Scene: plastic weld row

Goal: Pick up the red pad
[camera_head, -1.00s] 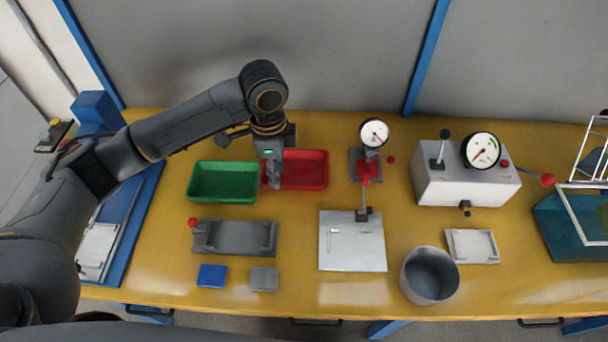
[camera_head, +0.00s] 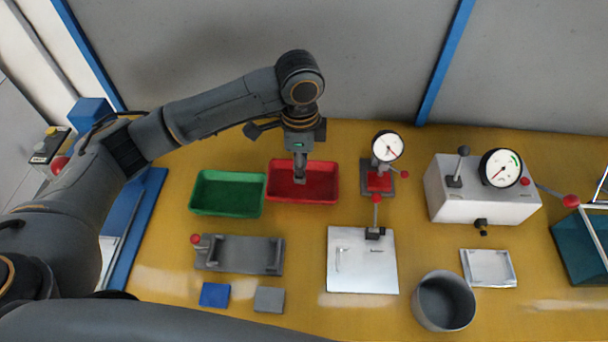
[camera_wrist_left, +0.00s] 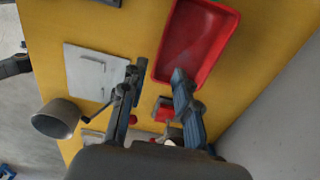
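The red pad (camera_head: 379,182) appears as a flat red square on the base of the small dial gauge stand (camera_head: 388,148), right of the red bin. It also shows in the left wrist view (camera_wrist_left: 164,112), between the finger lengths and partly hidden. My left gripper (camera_head: 300,176) points down over the red bin (camera_head: 331,199), to the left of the pad and apart from it. In the left wrist view its fingers (camera_wrist_left: 157,77) are spread with nothing between the tips. My right gripper is not in view.
A green bin (camera_head: 204,208) stands left of the red bin. A grey fixture (camera_head: 238,254), blue pad (camera_head: 215,294) and grey pad (camera_head: 269,299) lie in front. A white plate (camera_head: 350,279) with a lever is before the gauge. A grey cup (camera_head: 443,303) and gauge box (camera_head: 470,207) stand right.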

